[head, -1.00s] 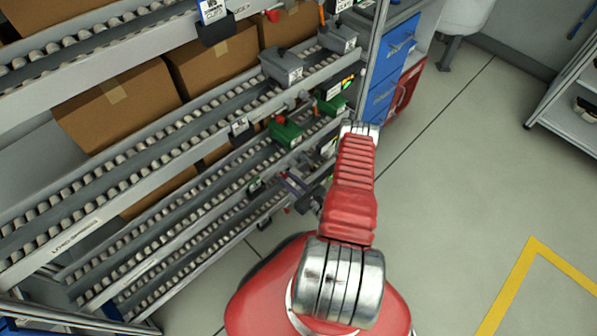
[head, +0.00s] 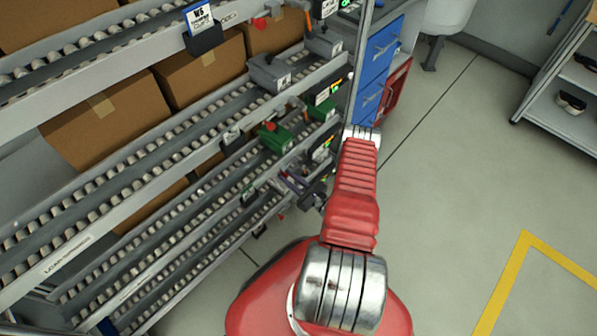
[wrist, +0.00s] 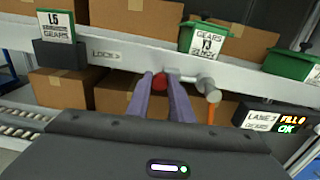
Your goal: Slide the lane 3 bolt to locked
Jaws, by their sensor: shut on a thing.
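In the wrist view, the bolt's red knob (wrist: 160,79) sits between the two purple fingers of my gripper (wrist: 165,84), which is shut on it. The grey bolt rod (wrist: 188,79) runs right from the knob along the front rail, to a grey fitting with an orange piece hanging below. "LOCK" with an arrow (wrist: 106,54) is printed on the rail left of the knob. A lane sign (wrist: 262,121) at the right has a lit display reading like "FILL 0 OK"; its lane number is not clear. In the head view my gripper (head: 292,181) is small at the lower rack, and the knob cannot be made out.
A black label holder (wrist: 60,55) reading "L5" is at left. Cardboard boxes (wrist: 65,90) stand behind. Open floor (head: 450,180) lies right of the rack in the head view.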

